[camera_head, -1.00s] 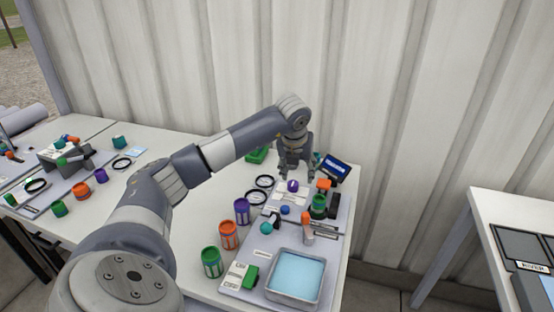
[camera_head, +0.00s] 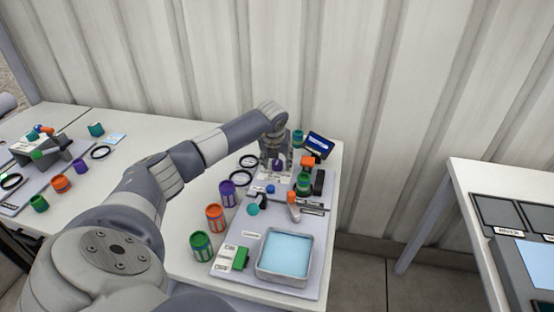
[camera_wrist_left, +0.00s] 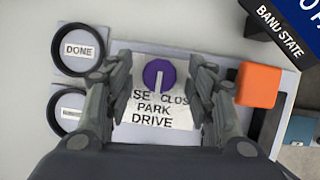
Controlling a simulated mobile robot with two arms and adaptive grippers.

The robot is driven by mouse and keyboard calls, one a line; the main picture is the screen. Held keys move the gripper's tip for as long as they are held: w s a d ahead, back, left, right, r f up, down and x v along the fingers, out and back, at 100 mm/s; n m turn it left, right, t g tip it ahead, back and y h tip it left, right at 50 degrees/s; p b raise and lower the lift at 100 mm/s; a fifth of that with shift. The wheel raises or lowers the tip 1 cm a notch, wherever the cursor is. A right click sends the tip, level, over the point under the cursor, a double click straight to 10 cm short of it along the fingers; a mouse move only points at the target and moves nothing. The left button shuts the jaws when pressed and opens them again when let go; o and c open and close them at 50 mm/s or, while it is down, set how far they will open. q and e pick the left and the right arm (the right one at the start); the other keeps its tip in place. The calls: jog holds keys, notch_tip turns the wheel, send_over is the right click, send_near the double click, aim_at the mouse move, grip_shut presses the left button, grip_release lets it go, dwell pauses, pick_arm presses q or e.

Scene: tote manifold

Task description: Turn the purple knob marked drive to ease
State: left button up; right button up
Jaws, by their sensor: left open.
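The purple knob (camera_wrist_left: 159,74) with a white pointer line shows in the left wrist view, on a white plate (camera_wrist_left: 157,112) lettered "PARK" and "DRIVE", with partly covered words above. The pointer line runs nearly straight down in that picture. In the head view the knob (camera_head: 277,165) is at the back of the grey board. My left gripper (camera_wrist_left: 160,85) is open, with one finger on each side of the knob and a gap to each. It points down over the knob in the head view (camera_head: 277,168). My right gripper is not in view.
An orange block (camera_wrist_left: 258,86) stands close to the right finger. Two black rings (camera_wrist_left: 78,50) lie on the left, one around "DONE".

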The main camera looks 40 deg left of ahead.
pick_arm(q)
jog(key=shift+c, duration=0.5)
jog(key=c, duration=1)
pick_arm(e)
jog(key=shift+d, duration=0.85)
pick_arm(q)
jog(key=shift+o, duration=0.3)
jog(key=shift+a+m, duration=0.1)
jog(key=shift+m, duration=0.2)
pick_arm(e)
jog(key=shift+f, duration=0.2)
pick_arm(q)
jog(key=shift+a+f+m+t+h+b, duration=0.1)
jog(key=shift+m+t+h+b, duration=0.2)
jog(key=shift+m+b, duration=0.5)
jog(key=m+h+b, duration=0.1)
jog(key=m, duration=0.2)
jog(key=shift+b, duration=0.3)
jog(key=m+h+b, duration=0.1)
jog(key=m, duration=0.2)
jog(key=shift+a+h, duration=0.1)
jog(key=shift+h, duration=0.2)
jog(key=shift+m, duration=0.8)
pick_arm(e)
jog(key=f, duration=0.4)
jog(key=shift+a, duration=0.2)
pick_arm(q)
jog(key=shift+h, duration=0.3)
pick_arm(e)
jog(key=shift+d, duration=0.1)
